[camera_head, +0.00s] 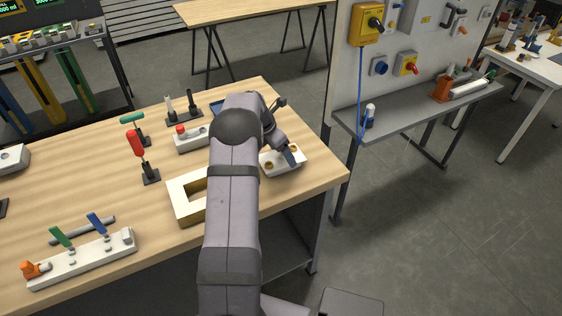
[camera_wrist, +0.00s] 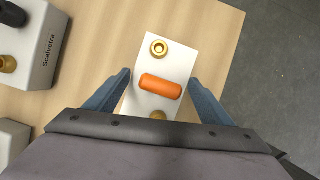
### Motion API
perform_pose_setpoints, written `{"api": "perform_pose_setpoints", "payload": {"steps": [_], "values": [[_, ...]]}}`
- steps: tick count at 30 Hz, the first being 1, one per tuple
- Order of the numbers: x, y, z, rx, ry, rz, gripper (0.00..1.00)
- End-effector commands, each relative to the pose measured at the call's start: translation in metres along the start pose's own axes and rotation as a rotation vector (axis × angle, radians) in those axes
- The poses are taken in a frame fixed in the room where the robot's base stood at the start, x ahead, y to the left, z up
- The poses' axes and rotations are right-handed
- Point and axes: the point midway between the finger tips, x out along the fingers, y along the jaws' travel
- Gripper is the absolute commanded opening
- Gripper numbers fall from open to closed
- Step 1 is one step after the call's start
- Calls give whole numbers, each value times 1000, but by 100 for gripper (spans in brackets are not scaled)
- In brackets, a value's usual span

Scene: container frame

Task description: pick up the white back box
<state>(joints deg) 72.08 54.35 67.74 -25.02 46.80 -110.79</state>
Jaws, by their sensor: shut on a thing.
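The white back box (camera_head: 270,164) is near the right edge of the wooden table in the head view, partly hidden by my gripper. In the wrist view the white box (camera_wrist: 180,55) carries two round brass fittings and an orange cylinder (camera_wrist: 160,86) between them. My gripper (camera_wrist: 159,78) has its two blue-grey fingers along the box's left and right sides, and is shut on it. In the head view my gripper (camera_head: 289,155) reaches down over the box. The near end of the box is hidden by the gripper body. I cannot tell whether it is clear of the table.
A white block with a rectangular opening (camera_head: 182,205) stands left of my arm. A white box with a red knob (camera_head: 186,146) and upright tools on black stands, one red-handled (camera_head: 136,144), are farther left. A long white strip (camera_head: 82,264) lies front left. The table's right edge is close.

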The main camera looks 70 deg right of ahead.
Motion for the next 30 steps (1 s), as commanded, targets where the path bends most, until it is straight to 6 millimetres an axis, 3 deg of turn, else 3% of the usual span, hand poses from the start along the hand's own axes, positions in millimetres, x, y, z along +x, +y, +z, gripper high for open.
{"api": "perform_pose_setpoints", "payload": {"steps": [10,13,14,30], "values": [[0,-1,0,0,2,-2,35],[-7,0,3,1,1,0,15],[-10,0,4,1,0,1,0],[-84,0,35,1,0,1,0]]}}
